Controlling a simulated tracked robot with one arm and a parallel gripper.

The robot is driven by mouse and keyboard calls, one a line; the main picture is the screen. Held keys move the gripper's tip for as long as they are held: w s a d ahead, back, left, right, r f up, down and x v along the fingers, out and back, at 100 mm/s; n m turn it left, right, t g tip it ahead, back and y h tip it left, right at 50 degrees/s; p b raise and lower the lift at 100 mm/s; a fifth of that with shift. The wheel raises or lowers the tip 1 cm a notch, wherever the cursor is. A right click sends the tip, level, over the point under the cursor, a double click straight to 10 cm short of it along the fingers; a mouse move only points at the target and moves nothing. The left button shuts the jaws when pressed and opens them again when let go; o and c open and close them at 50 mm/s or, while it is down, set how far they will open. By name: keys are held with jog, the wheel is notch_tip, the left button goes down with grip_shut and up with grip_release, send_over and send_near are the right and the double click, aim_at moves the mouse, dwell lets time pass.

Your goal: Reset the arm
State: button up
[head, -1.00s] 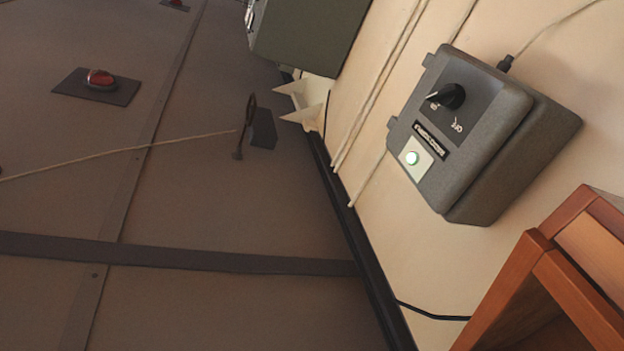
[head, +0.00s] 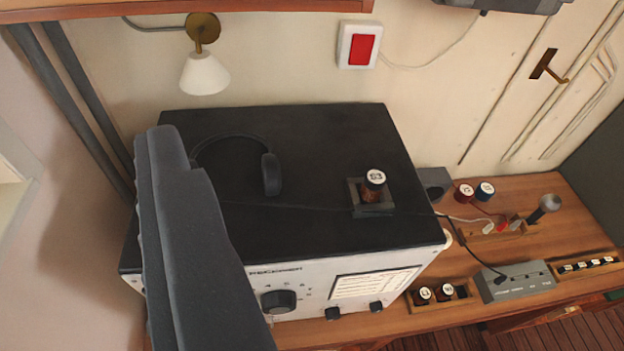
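The task names no object other than my arm.
A lamp (head: 205,72) and a red switch (head: 361,50) are on the wall.

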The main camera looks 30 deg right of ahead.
jog(key=shift+s+d+f, duration=0.1)
jog(key=shift+d+f, duration=0.2)
jog(key=shift+d, duration=0.05)
jog(key=shift+f, duration=0.15)
notch_tip(320, 180, down, 14)
jog(key=b, duration=1.4)
